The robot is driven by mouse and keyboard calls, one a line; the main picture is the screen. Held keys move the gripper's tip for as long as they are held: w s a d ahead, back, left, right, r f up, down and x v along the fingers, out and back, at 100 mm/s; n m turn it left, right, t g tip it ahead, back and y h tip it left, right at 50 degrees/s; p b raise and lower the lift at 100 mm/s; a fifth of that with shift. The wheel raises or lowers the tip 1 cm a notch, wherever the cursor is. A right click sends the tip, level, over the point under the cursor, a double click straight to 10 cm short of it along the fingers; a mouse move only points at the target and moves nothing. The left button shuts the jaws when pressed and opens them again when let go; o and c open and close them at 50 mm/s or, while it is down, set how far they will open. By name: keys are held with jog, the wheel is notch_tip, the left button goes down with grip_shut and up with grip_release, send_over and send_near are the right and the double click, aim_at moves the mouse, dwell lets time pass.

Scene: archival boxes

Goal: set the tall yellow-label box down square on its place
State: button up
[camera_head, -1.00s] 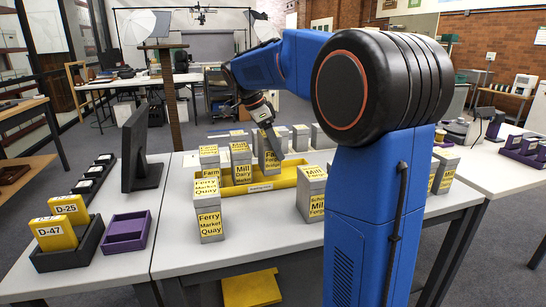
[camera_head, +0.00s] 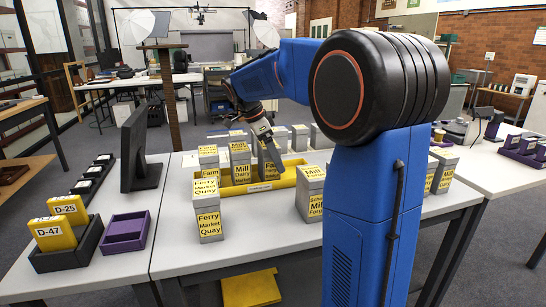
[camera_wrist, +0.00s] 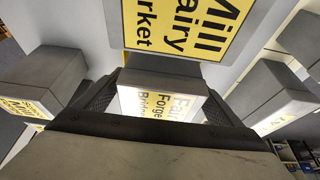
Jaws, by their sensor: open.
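A grey box with a yellow label (camera_head: 266,168) stands in the yellow tray (camera_head: 287,181), partly hidden by my gripper. In the wrist view its label (camera_wrist: 166,108) seems to read "Farm Forge Bridge", partly cut off. My gripper (camera_head: 268,146) is open, with a finger on each side of this box in the wrist view (camera_wrist: 157,100); I cannot tell whether they touch it. A "Mill Dairy Market" box (camera_head: 240,158) stands just left of it in the tray and shows large in the wrist view (camera_wrist: 183,22).
A tall "Ferry Market Quay" box (camera_head: 208,205) stands in front of the tray, left. A tall "Mill" box (camera_head: 310,190) stands in front, right. Another labelled box (camera_head: 208,158) is at the tray's left end. Several grey boxes stand behind. Bare table lies between the front boxes.

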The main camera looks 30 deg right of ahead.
jog(key=v, duration=1.2)
jog(key=shift+r, duration=0.1)
